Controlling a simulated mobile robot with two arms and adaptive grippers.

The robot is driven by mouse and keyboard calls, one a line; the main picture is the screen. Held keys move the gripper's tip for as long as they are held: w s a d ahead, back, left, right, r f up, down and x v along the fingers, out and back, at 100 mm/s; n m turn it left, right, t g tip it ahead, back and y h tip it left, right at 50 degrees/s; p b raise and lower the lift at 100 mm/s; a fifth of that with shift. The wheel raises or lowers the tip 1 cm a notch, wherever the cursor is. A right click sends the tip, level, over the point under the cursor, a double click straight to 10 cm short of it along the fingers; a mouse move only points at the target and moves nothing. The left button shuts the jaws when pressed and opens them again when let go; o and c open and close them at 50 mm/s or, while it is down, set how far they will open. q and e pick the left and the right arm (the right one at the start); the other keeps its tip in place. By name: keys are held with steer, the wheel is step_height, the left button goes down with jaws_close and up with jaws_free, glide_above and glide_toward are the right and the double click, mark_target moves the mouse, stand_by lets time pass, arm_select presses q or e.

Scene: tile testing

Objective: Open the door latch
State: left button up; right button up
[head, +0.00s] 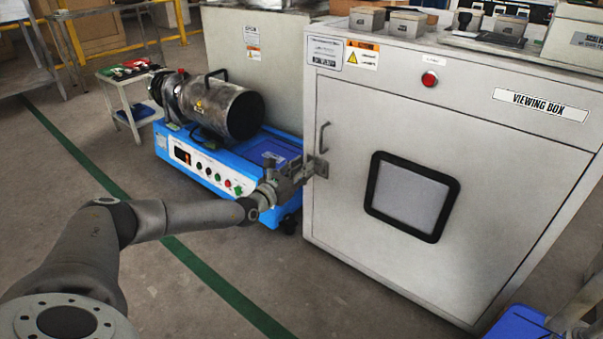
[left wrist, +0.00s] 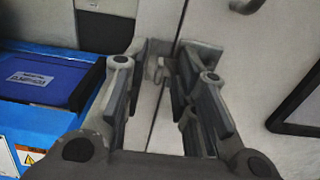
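A small metal latch (head: 320,168) sits at the door's left edge, below a curved handle (head: 323,137). My left gripper (head: 303,172) is at the latch, coming from the left. In the left wrist view my left gripper (left wrist: 164,85) has its fingers apart, with the latch's small knob (left wrist: 157,70) between their tips, nearer the left finger. Contact cannot be told. The fingers hide part of the latch. My right gripper is not in view.
A blue machine (head: 215,170) with a metal cylinder (head: 230,108) stands close to the left of the box. A small side table (head: 130,100) is farther back. Boxes stand on top of the viewing box. The floor in front is clear.

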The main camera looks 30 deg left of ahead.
arm_select(q)
steer(key=shift+w, duration=0.1)
steer(key=shift+c, duration=0.4)
jaws_close()
